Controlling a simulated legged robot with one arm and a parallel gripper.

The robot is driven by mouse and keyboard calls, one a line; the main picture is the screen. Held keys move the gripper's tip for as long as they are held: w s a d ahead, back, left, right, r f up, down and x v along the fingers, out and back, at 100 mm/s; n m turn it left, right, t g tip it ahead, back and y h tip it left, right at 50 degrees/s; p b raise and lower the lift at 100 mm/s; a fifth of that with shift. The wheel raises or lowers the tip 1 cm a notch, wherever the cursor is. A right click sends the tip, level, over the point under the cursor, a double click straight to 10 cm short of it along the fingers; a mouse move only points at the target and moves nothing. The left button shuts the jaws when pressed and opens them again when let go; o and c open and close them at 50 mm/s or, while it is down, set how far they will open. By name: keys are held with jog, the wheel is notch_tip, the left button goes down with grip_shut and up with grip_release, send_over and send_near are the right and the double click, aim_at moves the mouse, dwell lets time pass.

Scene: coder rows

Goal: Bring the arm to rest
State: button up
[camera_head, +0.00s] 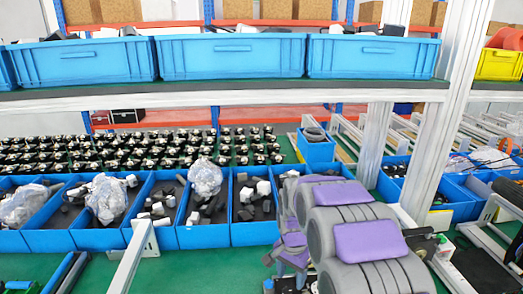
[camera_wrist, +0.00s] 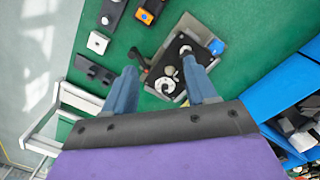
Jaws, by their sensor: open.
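My arm, grey with purple panels, shows at the lower right of the head view, with its gripper end (camera_head: 290,250) low over the green bench. In the wrist view my gripper (camera_wrist: 165,82) has two blue-grey fingers set well apart, with nothing held between them. Below and beyond the fingers a black device (camera_wrist: 183,68) with white round parts lies on the green bench top (camera_wrist: 150,40). I cannot tell how far the fingers are above it.
A row of blue bins (camera_head: 255,232) with white and black parts stands behind the gripper. Blue crates (camera_head: 232,57) line a shelf above. A white upright post (camera_head: 378,140) stands beside the arm. Small dark parts (camera_wrist: 95,70) lie left of the fingers. Bare green bench shows at left front.

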jog(key=s+d+r+n, duration=0.2)
jog(key=s, duration=1)
jog(key=s+d+r+n+b, duration=0.1)
jog(key=s+r+n, duration=0.1)
jog(key=s, duration=0.9)
jog(key=s+d+r+n+g+b, duration=0.1)
jog(key=s+n, duration=0.3)
jog(key=s, duration=0.8)
jog(key=shift+s+d+r, duration=0.35)
jog(key=shift+d+r, duration=0.5)
